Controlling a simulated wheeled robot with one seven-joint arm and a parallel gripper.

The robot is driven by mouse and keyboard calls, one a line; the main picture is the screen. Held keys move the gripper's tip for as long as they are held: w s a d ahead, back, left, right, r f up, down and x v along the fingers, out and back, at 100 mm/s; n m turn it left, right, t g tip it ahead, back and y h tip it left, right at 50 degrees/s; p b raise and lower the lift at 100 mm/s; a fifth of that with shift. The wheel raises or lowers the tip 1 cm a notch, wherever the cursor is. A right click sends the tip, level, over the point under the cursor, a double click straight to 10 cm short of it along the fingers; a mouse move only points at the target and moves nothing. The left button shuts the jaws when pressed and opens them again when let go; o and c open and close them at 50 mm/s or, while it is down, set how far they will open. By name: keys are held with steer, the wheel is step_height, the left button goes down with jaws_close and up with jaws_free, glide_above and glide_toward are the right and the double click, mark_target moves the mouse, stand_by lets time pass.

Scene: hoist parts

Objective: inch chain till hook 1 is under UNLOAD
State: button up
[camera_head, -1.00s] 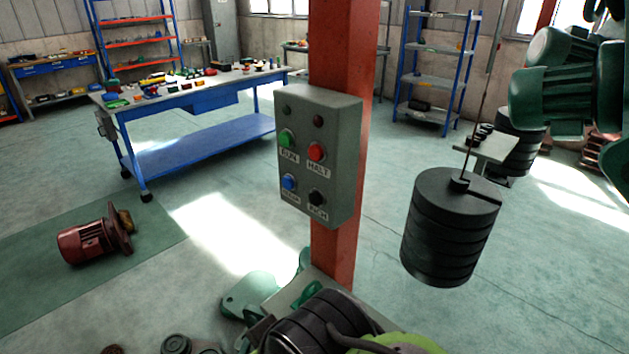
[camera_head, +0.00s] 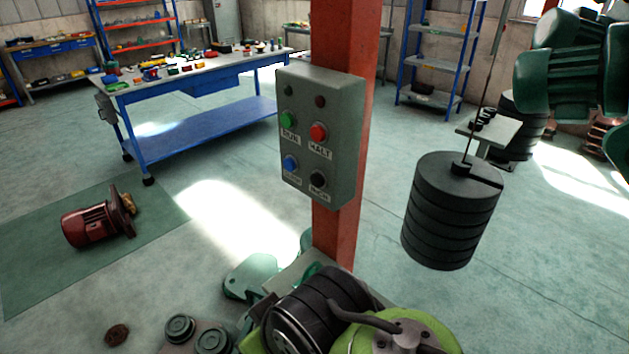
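A grey control box (camera_head: 318,138) is fixed to a red post (camera_head: 340,40). It has a green RUN button (camera_head: 288,120), a red HALT button (camera_head: 319,132), a blue button (camera_head: 290,163) with a blurred label, and a black button (camera_head: 318,180) whose label seems to read INCH. Two small lamps above them look dark. To the right, a stack of black slotted weights (camera_head: 450,213) hangs on a thin rod (camera_head: 479,110). No hook number and no UNLOAD sign is legible, and no chain can be made out for certain. My gripper is not in view.
Green machinery (camera_head: 570,65) fills the upper right. A black ribbed drum (camera_head: 315,310) and a lime-green housing (camera_head: 405,335) stand at the bottom. A blue workbench (camera_head: 205,85) is behind on the left. A red motor (camera_head: 97,222) lies on a green mat.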

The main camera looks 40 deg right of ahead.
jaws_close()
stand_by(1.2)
